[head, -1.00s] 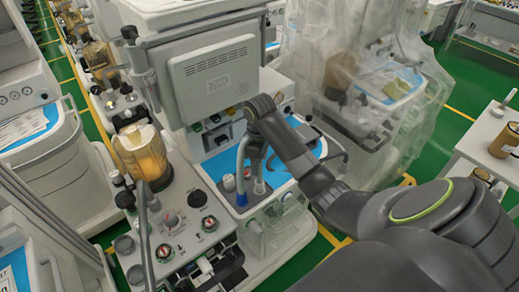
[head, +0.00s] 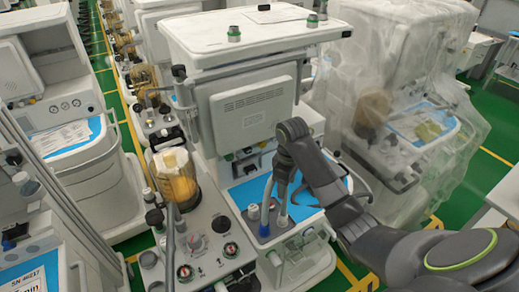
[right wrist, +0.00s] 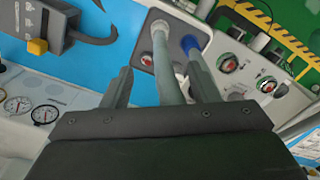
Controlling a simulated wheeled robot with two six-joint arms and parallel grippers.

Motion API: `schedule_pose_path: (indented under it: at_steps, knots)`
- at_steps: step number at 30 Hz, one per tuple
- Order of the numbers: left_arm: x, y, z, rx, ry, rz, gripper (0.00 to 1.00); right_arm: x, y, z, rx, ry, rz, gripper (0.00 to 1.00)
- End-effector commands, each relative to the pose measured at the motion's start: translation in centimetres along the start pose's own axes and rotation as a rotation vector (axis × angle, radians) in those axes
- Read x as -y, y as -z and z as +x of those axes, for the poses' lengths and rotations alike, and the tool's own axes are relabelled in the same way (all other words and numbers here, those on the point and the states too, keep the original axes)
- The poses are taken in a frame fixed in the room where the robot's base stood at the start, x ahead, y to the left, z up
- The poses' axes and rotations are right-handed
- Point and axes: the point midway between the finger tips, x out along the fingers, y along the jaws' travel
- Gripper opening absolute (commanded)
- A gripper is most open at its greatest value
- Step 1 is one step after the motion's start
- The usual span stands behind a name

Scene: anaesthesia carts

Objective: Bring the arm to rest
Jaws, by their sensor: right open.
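My right arm comes in from the lower right in the head view. Its right gripper (head: 284,172) points down over the blue worktop (head: 248,191) of an anaesthesia cart, in front of the cart's grey monitor back (head: 253,116). In the right wrist view the two fingers of the right gripper (right wrist: 159,64) stand apart. A pale grey hose (right wrist: 164,60) with a white end shows between them, and I cannot tell whether it touches a finger. A blue connector (right wrist: 190,43) is by the right finger's tip. My left gripper is not in view.
A vaporizer jar with amber contents (head: 177,182) stands left of the arm. A plastic-covered cart (head: 400,75) is close on the right, and another cart (head: 70,100) is at left. Green floor (head: 495,120) shows between the carts.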

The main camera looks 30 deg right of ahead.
Motion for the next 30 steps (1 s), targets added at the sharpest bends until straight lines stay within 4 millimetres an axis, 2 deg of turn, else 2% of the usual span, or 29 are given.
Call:
schedule_pose_path:
  at_steps: [6,11,15,21,25,30]
  knots:
    - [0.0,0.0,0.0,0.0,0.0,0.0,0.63,0.3,-0.2,0.4,-0.001,-0.002,0.005,0.54]
    - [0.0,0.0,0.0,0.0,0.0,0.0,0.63,2.3,-2.4,3.0,-0.016,-0.022,0.049,0.54]
    - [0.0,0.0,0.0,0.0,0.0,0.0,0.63,5.5,-5.8,5.9,-0.049,-0.058,0.13,0.54]
    - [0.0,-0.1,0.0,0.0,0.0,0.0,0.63,10.2,-11.1,8.1,-0.114,-0.108,0.268,0.54]
    - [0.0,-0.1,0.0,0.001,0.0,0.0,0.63,13.1,-14.7,8.1,-0.159,-0.141,0.368,0.54]
    - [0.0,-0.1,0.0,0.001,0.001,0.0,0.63,15.8,-18.3,7.2,-0.206,-0.179,0.477,0.54]
